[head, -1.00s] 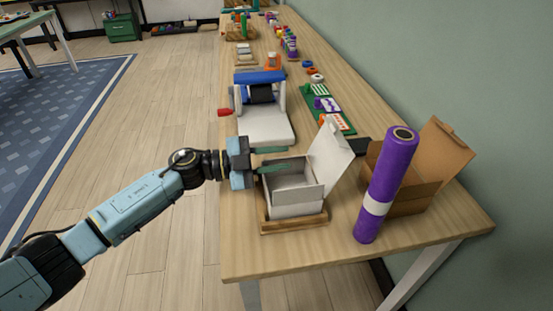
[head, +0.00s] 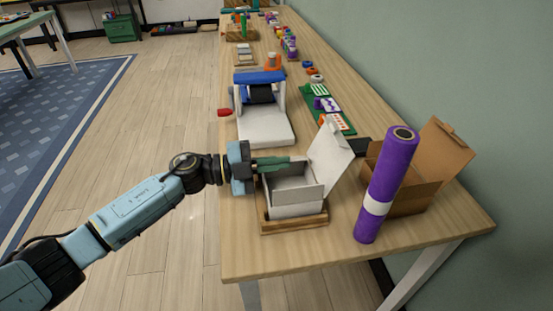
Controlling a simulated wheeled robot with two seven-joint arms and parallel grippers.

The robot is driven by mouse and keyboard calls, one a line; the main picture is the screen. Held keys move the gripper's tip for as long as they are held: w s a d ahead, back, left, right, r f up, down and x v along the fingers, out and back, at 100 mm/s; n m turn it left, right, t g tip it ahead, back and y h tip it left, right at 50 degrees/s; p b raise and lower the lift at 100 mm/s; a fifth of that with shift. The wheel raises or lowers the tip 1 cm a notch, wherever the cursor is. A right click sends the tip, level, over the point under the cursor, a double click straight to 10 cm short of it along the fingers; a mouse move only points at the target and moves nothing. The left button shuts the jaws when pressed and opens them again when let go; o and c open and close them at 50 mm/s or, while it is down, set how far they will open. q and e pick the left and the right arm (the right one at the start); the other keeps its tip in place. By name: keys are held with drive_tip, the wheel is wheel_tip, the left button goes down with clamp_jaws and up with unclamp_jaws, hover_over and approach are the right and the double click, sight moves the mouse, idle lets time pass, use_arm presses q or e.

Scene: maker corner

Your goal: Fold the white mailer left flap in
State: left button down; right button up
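The white mailer (head: 297,203) sits in a shallow wooden tray (head: 294,227) near the front end of the table. Its tall lid (head: 331,152) stands open, leaning to the right. The front panel is upright and the inside looks empty. My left gripper (head: 285,162) reaches in from the left, with its green fingers over the mailer's left and back edge. The fingers look shut together, with nothing visible between them. The left flap cannot be made out clearly; the gripper covers that side. My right gripper is out of view.
A purple roll with a white band (head: 387,187) stands to the right, in front of an open brown box (head: 411,190). A white and blue device (head: 264,120) stands behind the mailer. Green cards (head: 328,106) lie beyond. The table's front left is clear.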

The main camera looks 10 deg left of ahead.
use_arm(q)
drive_tip(key=shift+f+m, duration=0.1)
drive_tip(key=shift+m, duration=0.2)
drive_tip(key=c, duration=1.7)
unclamp_jaws()
drive_tip(key=shift+s, duration=0.1)
drive_tip(key=shift+f, duration=0.1)
